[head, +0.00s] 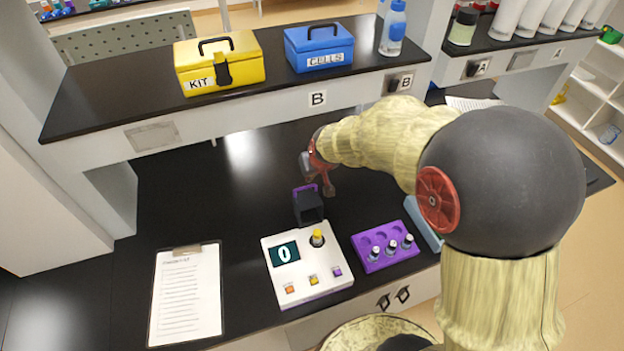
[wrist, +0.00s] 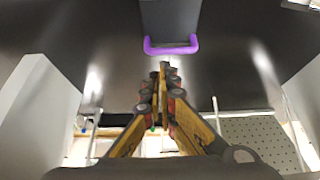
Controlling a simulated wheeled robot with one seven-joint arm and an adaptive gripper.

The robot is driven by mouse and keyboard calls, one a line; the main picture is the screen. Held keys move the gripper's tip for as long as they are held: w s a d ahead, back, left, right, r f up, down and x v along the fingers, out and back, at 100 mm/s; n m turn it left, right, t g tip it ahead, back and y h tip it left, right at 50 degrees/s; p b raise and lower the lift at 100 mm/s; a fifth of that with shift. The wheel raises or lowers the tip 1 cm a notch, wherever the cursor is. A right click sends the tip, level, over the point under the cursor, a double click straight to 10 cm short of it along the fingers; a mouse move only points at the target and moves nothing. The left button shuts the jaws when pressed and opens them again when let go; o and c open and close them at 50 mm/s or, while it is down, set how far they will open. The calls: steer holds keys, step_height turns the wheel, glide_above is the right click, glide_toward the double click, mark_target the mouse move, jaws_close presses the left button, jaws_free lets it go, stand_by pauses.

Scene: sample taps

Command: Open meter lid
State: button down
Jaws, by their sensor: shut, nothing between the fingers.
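The white meter (head: 305,268) sits on the black bench, its display reading 0. Its dark lid (head: 308,208) stands raised at the back edge, with the hollow underside facing the front and the purple handle (head: 299,189) at the top. A yellow-capped vial (head: 317,238) stands uncovered in the meter's well. My gripper (head: 328,188) is behind the lid, close to the handle. In the wrist view the lid (wrist: 170,18) and purple handle (wrist: 171,50) are just beyond my shut, empty fingertips (wrist: 163,72), with a small gap visible.
A purple rack (head: 365,262) with several vials stands right of the meter. A clipboard (head: 187,295) lies to the left. A raised shelf behind carries a yellow kit box (head: 219,62), a blue box (head: 319,46) and a bottle. The bench left of the lid is clear.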

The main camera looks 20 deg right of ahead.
steer(key=shift+w+r, duration=0.25)
steer(key=shift+r, duration=0.25)
steer(key=s+r, duration=0.6)
steer(key=shift+s+r, duration=0.25)
steer(key=shift+s, duration=0.15)
